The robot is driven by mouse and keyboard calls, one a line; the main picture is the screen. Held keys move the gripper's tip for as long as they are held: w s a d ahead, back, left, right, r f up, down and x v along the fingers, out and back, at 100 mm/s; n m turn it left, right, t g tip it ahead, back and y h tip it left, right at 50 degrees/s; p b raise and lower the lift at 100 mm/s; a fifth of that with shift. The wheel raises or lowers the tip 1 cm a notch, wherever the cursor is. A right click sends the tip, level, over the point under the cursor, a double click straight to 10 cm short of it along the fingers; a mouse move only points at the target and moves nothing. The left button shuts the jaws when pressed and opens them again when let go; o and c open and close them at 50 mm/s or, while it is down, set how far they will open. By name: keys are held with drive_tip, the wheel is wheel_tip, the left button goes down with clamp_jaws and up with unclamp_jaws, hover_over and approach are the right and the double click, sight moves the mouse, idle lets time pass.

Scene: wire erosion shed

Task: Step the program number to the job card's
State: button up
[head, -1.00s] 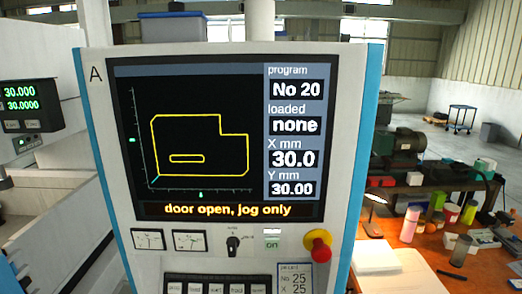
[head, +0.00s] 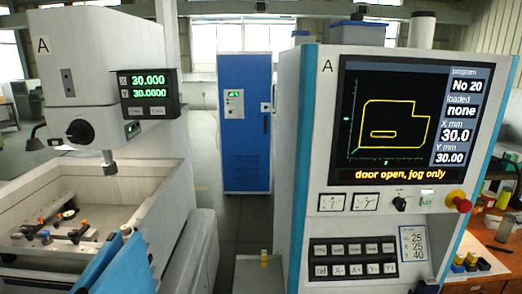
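The control panel's screen (head: 395,115) is at the upper right. Its program field (head: 466,86) reads No 20, and the loaded field (head: 459,112) reads none. X is 30.0 and Y is 30.00. The message line (head: 405,172) says "door open, jog only". The job card (head: 413,243) is fixed at the panel's lower right and shows 25, 25 and 40. The keypad (head: 354,258) has two rows of keys; the lower row reads ref, X-, X+, Y-, Y+. The upper row's labels are too small to read. My gripper is not in view.
A red emergency stop (head: 458,201) and a rotary switch (head: 399,203) sit below the screen. Machine A's open tank (head: 120,190) and its readout (head: 150,92) are at left. A blue cabinet (head: 244,122) stands behind. An orange bench (head: 500,232) is at right.

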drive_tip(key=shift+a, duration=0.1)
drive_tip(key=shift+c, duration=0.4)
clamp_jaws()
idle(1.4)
